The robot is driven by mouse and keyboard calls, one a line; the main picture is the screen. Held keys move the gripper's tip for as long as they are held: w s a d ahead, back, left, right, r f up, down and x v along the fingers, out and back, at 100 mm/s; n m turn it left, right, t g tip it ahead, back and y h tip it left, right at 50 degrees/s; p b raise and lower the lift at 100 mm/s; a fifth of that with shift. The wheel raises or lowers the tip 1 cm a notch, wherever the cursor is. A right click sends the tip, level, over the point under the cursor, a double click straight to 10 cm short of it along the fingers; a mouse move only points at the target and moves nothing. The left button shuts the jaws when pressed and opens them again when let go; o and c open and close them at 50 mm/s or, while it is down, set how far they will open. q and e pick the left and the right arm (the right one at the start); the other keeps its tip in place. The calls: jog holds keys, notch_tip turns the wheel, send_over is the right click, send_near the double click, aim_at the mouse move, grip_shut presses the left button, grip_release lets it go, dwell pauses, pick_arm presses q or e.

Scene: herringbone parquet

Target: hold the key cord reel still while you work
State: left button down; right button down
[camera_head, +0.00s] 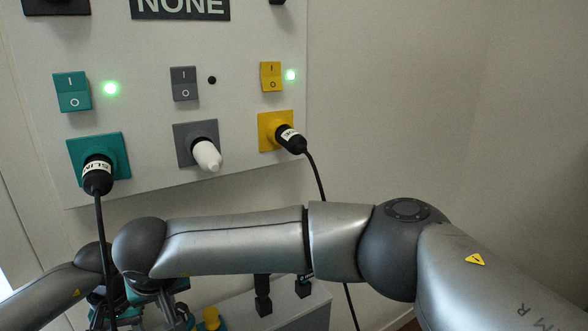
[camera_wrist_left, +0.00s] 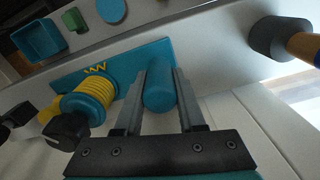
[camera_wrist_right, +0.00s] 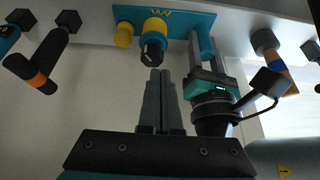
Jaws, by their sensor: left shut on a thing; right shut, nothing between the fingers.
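The key cord reel shows in the left wrist view as a teal drum wound with yellow cord (camera_wrist_left: 88,98), with a black end, on a teal plate (camera_wrist_left: 70,82). A teal post (camera_wrist_left: 160,92) stands beside it on that plate. My left gripper (camera_wrist_left: 159,74) is shut on this post, one finger on each side. In the right wrist view the reel (camera_wrist_right: 154,28) is at the top, its black end toward the camera. My right gripper (camera_wrist_right: 161,72) is shut and empty, pointing at the reel; whether it touches cannot be told. Both grippers are largely hidden in the head view.
A wall panel (camera_head: 240,45) carries switches and teal, grey and yellow sockets. Black plugs with hanging cords sit in the teal (camera_head: 97,172) and yellow (camera_head: 290,140) sockets. An orange-banded black tool (camera_wrist_right: 38,62) is left of the reel. A teal bin (camera_wrist_left: 40,40) is beyond it.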

aim_at(185, 320)
jog(key=shift+r, duration=0.15)
jog(key=shift+w+d+f, duration=0.25)
jog(key=shift+d+f, duration=0.15)
jog(key=shift+f, duration=0.6)
jog(key=shift+w+d+f, duration=0.3)
jog(key=shift+d+f, duration=0.1)
jog(key=shift+f, duration=0.6)
jog(key=shift+w+d+f, duration=0.25)
jog(key=shift+d+f, duration=0.15)
jog(key=shift+f, duration=0.6)
jog(key=shift+w+a, duration=0.25)
jog(key=shift+a, duration=0.15)
jog(key=shift+s+a, duration=0.15)
jog(key=shift+s+a, duration=0.3)
jog(key=shift+a, duration=0.1)
